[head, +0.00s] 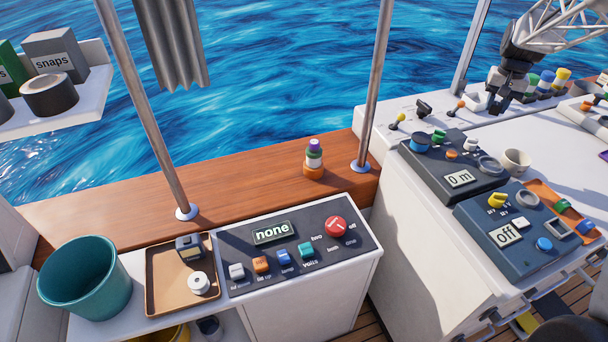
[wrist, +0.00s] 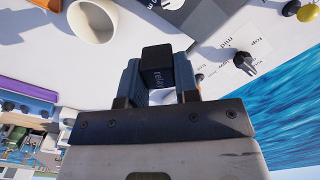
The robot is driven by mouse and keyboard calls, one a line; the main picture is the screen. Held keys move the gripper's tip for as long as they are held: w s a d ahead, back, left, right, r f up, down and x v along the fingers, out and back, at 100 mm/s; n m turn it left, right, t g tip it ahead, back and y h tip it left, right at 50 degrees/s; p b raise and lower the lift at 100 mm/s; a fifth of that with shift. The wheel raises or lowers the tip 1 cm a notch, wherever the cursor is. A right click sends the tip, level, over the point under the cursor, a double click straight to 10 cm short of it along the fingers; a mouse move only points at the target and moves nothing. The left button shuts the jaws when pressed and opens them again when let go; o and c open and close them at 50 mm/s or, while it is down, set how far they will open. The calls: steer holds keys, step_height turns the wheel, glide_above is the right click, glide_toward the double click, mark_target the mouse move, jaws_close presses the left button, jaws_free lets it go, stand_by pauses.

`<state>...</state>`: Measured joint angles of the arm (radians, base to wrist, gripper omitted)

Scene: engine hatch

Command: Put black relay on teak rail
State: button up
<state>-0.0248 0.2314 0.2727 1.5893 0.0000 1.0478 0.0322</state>
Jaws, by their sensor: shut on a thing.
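My gripper (head: 503,92) is at the upper right of the head view, above the white engine housing. In the head view the relay is too small to tell apart from the dark fingers. The teak rail (head: 235,202) is a broad reddish-brown plank running across the head view beside the water, well to the left of my gripper. A small bottle with a purple cap (head: 313,160) stands on its right part.
A button panel (head: 300,235), a brown tray (head: 154,285) and a teal bucket (head: 85,277) are in front. A white cup (head: 515,162) and dark control boxes (head: 440,165) are at right.

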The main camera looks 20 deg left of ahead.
steer(key=shift+m, duration=0.5)
steer(key=s+a+f, duration=0.2)
steer(key=a, duration=0.3)
steer(key=s+a+f, duration=0.1)
steer(key=s+a, duration=0.1)
steer(key=a, duration=0.4)
steer(key=s+a+f, duration=0.2)
steer(key=a, duration=0.4)
steer(key=shift+a+f, duration=0.2)
steer(key=shift+f, duration=0.15)
steer(key=s+a+f+m, duration=0.1)
steer(key=s+a+f, duration=0.5)
steer(key=s, duration=0.5)
steer(key=s+a+f+m, duration=0.1)
steer(key=s+a+f, duration=0.5)
steer(key=s+a, duration=0.5)
steer(key=s+a+f+m, duration=0.1)
steer(key=s+a+f, duration=0.6)
steer(key=s+a, duration=0.2)
steer(key=shift+s+a+m, duration=0.25)
steer(key=shift+s+m, duration=0.05)
steer(key=shift+s, duration=0.85)
glide_above(280, 190)
steer(key=shift+f, duration=0.7)
steer(key=shift+f, duration=1.8)
